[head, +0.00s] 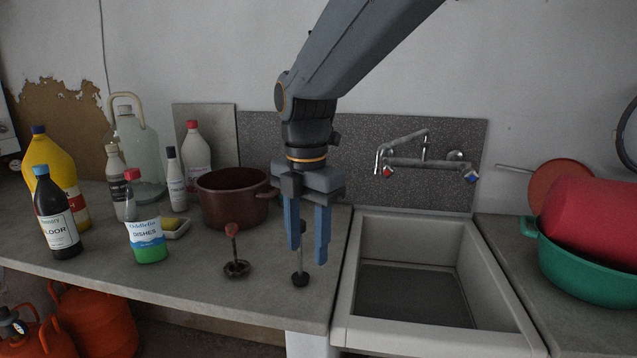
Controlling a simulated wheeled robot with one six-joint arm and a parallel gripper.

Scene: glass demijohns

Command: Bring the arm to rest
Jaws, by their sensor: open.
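My gripper (308,252) hangs from the arm, pointing down above the counter just left of the sink. Its two blue fingers are apart. A dark, thin upright item with a round base (300,279) stands on the counter below the fingers. Its upper part shows between the fingers, and I cannot tell whether they touch it. A glass demijohn (139,155) with a handle stands at the back left of the counter, away from my gripper.
A dark red pot (231,198) stands just left of my gripper, with a plunger-like item (235,266) in front. Several bottles, one of them green (146,229), crowd the left. The sink (430,290) is empty, below a wall tap (425,163). A green basin (583,265) is at right.

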